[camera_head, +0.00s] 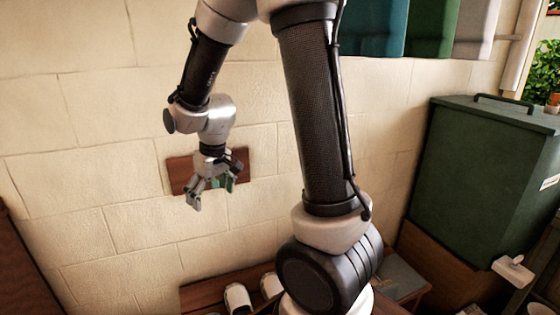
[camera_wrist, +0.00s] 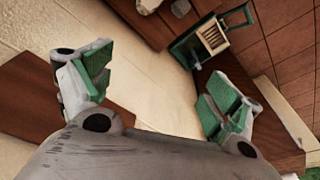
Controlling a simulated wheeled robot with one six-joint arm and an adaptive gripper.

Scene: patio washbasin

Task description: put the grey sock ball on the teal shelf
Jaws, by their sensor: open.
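My gripper (camera_head: 212,197) hangs at left centre in the head view, in front of a brown wooden board on the pale block wall. It is open, and in the wrist view (camera_wrist: 158,78) nothing shows between its green-padded fingers. A teal panel (camera_head: 375,28) is cut off by the top edge of the head view, beside a green one and a pale one. I cannot tell whether it is the teal shelf.
The wooden board (camera_head: 180,174) is behind my gripper. White cup-like things (camera_head: 237,297) stand on a low wooden surface at the bottom. A dark green bin (camera_head: 475,165) stands at right, with a white object (camera_head: 513,270) below it. The wall left of my gripper is bare.

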